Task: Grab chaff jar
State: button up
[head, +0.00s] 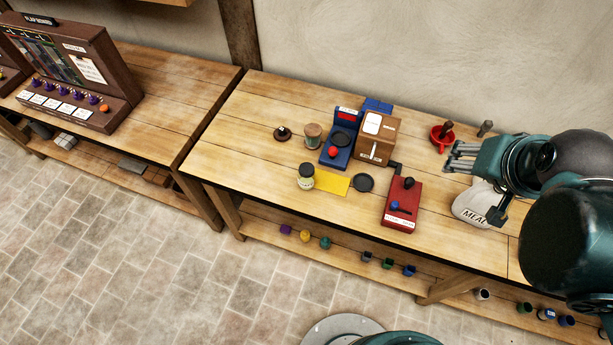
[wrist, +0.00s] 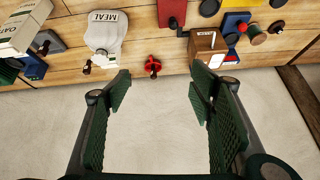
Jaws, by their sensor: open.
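Two jars stand on the workbench in the head view. One, with a dark lid, pale label and yellowish contents (head: 306,177), stands at the front beside a yellow card. The other, with a brown top (head: 313,136), stands farther back and also shows in the wrist view (wrist: 258,36). I cannot read which is the chaff jar. My gripper (head: 460,157) is open and empty above the right part of the bench, well right of both jars. In the wrist view its fingers (wrist: 160,95) are spread, with pale wall between them.
Between jars and gripper stand a blue scale (head: 340,148), a wooden box (head: 377,138), a black disc (head: 364,183), a red switch box (head: 402,204) and a red holder (head: 442,137). A meal sack (head: 474,203) lies below my gripper.

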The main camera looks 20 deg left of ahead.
jog(key=w+a+f+m+g+b, duration=0.2)
jog(key=w+a+f+m, duration=0.35)
jog(key=a, duration=0.45)
jog(key=m+g+b, duration=0.3)
jog(key=m+g, duration=0.1)
jog(key=m, duration=0.7)
send_near(307, 168)
jog(key=f, duration=0.7)
jog(key=shift+w+d+f, duration=0.2)
jog(key=shift+w+d, duration=0.05)
jog(key=shift+w, duration=0.15)
jog(key=shift+s+a+f+g, duration=0.2)
jog(key=shift+a+f+g, duration=0.1)
jog(key=shift+a+f, duration=0.15)
jog(key=shift+d+f, duration=0.1)
jog(key=shift+f, duration=0.1)
jog(key=shift+f+b, duration=0.3)
jog(key=shift+f, duration=0.8)
jog(key=shift+f, duration=0.1)
